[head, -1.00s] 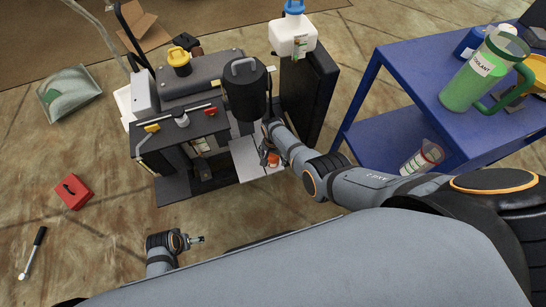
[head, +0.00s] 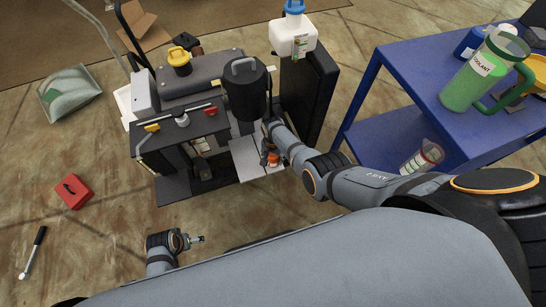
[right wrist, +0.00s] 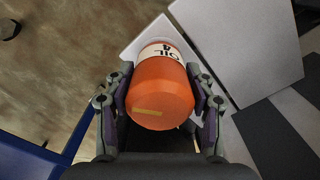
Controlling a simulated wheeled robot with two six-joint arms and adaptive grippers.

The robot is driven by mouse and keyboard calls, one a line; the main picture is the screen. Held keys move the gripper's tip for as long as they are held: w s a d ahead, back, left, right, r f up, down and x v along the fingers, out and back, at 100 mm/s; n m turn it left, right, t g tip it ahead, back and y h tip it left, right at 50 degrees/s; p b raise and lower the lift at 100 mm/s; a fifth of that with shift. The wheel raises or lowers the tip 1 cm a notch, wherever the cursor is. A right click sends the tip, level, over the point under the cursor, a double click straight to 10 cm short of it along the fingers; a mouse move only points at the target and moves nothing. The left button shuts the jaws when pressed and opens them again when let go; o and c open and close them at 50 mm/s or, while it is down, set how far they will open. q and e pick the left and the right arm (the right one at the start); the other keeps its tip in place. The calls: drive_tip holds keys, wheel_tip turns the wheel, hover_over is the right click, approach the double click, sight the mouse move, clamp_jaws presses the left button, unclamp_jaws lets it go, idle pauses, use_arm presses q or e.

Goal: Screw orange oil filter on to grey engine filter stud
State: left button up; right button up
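The orange oil filter (right wrist: 160,92), with a white "OIL" label, lies between the two fingers of my right gripper (right wrist: 160,75) in the right wrist view. The fingers press against both its sides. In the head view the filter (head: 273,159) is a small orange patch at my right gripper (head: 268,150), beside a pale plate low on the engine. The grey and black engine (head: 190,110) stands at the centre left. I cannot make out the filter stud. My left gripper (head: 195,239) is low in the head view, away from the engine; its fingers are too small to judge.
A blue cart (head: 395,125) with a green coolant jug (head: 475,75) stands on the right. A white jug with a blue cap (head: 293,38) is behind the engine. A red box (head: 73,191) and a ratchet (head: 34,250) lie on the floor at left.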

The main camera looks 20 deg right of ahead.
drive_tip(key=c, duration=0.9)
drive_tip(key=shift+o, duration=0.2)
drive_tip(key=m, duration=0.5)
drive_tip(key=m, duration=0.5)
drive_tip(key=shift+f, duration=0.1)
drive_tip(key=m, duration=0.5)
drive_tip(key=shift+f, duration=0.1)
drive_tip(key=shift+s, duration=0.1)
